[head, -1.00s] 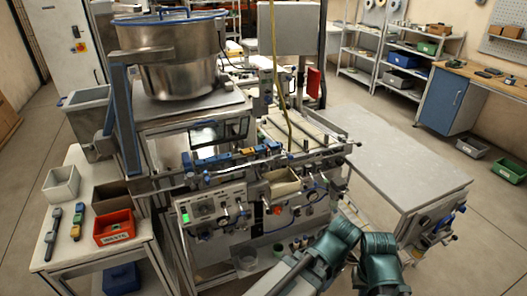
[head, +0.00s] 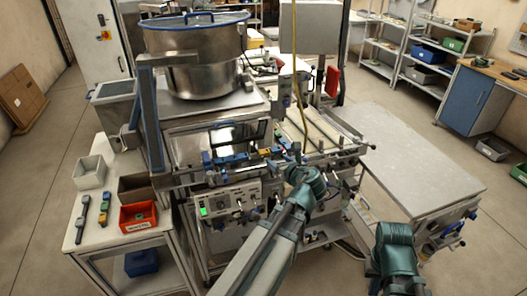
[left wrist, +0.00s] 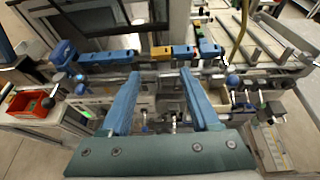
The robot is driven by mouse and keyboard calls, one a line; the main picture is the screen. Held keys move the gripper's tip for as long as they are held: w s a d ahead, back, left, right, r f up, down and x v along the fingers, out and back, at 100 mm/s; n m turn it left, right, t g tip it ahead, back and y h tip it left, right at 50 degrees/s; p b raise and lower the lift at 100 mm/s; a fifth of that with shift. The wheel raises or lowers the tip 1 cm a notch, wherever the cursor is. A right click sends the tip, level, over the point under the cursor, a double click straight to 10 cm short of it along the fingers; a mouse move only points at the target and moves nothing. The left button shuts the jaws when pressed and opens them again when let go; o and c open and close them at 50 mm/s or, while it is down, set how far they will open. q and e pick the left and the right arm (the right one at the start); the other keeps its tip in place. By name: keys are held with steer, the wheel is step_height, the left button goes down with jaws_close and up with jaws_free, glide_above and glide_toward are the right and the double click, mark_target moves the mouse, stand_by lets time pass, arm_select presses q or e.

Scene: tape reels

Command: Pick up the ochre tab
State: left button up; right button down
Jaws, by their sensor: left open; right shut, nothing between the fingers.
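The ochre tab (left wrist: 161,52) shows in the left wrist view as a small yellow-orange block. It sits in a row on the machine's front rail, between a blue block (left wrist: 110,57) on its left and another blue block (left wrist: 183,51) on its right.
A yellow cable (head: 298,80) hangs down by the rail, right of the tab. A steel bowl (head: 193,60) stands above the machine. A red bin (head: 139,217) stands on the left side table. A grey table (head: 420,160) at right is bare.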

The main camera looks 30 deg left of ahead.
arm_select(q)
steer(key=b, duration=0.3)
glide_toward(264, 152)
steer(key=w+a, duration=0.1)
steer(key=w, duration=0.1)
steer(key=shift+w+a+f, duration=0.15)
steer(key=shift+a+f, duration=0.15)
steer(key=shift+a, duration=0.45)
steer(key=b+x, duration=0.1)
steer(key=x, duration=0.1)
steer(key=b+x, duration=0.1)
steer(key=x, duration=0.1)
steer(key=shift+d+f+b, duration=0.15)
steer(key=shift+f+b, duration=0.15)
steer(key=shift+b, duration=0.05)
steer(key=shift+w+a, duration=0.15)
steer(key=shift+a, duration=0.2)
steer(key=shift+f, duration=0.15)
steer(key=c, duration=1)
